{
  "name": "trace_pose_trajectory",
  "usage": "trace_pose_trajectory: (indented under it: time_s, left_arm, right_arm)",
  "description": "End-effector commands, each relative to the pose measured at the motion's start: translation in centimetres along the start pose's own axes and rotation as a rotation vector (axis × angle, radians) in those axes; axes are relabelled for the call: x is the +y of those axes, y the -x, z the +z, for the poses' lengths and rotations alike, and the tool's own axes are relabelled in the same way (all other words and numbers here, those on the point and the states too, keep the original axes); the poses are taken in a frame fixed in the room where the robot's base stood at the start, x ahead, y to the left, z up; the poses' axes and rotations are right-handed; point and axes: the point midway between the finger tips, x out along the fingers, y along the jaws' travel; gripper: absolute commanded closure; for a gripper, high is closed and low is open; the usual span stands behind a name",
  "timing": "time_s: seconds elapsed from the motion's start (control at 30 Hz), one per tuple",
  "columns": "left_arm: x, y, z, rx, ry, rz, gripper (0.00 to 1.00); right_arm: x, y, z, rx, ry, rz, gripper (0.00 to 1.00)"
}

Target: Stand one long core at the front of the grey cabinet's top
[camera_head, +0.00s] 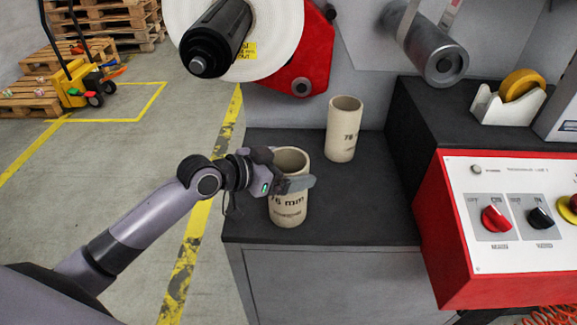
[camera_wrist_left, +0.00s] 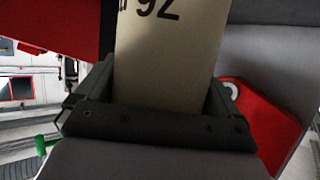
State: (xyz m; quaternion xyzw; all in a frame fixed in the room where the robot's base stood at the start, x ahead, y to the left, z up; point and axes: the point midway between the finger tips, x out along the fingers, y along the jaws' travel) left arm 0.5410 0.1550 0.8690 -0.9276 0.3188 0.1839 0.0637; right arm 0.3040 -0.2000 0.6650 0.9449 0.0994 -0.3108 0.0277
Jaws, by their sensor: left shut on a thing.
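A beige core (camera_head: 289,211) printed "76 mm" is upright at the front left of the grey cabinet's dark top (camera_head: 365,205). My left gripper (camera_head: 294,184) is shut on its upper part, with a finger across its near side. I cannot tell whether its base touches the top or is slightly above it. In the left wrist view the core (camera_wrist_left: 165,60) sits between the two fingers, its print upside down. A second beige core (camera_head: 342,135) stands upright farther back on the same top, apart from the first. My right gripper is not in view.
A red control box (camera_head: 460,285) with a white panel stands to the right. A black spindle with a white roll (camera_head: 278,30) and a grey roller (camera_head: 435,52) overhang the back. A tape dispenser (camera_head: 508,105) sits on the raised right part. The top's front right is clear.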

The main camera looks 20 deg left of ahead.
Motion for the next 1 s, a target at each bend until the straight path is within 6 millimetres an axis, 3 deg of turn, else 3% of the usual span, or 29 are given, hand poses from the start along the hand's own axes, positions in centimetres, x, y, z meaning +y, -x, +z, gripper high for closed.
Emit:
trace_pose_trajectory:
  time_s: [0.03, 0.07, 0.37, 0.47, 1.0]
  left_arm:
    - [0.0, -0.1, 0.2, 0.001, -0.001, 0.0, 0.6]
    - [0.0, -0.1, 0.2, -0.001, 0.0, 0.0, 0.0]
    - [0.0, 0.1, -0.3, 0.0, 0.0, 0.0, 0.0]
    - [-0.1, 1.0, -0.1, -0.002, -0.002, -0.002, 0.0]
    - [-0.1, 10.2, 0.0, -0.004, -0.002, -0.002, 0.0]
  right_arm:
    - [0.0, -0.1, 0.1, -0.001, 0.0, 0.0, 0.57]
    - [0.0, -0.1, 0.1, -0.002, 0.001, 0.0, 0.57]
    - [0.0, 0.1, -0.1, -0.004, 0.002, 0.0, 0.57]
    - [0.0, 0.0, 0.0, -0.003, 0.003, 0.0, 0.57]
    - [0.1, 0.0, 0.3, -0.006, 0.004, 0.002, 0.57]
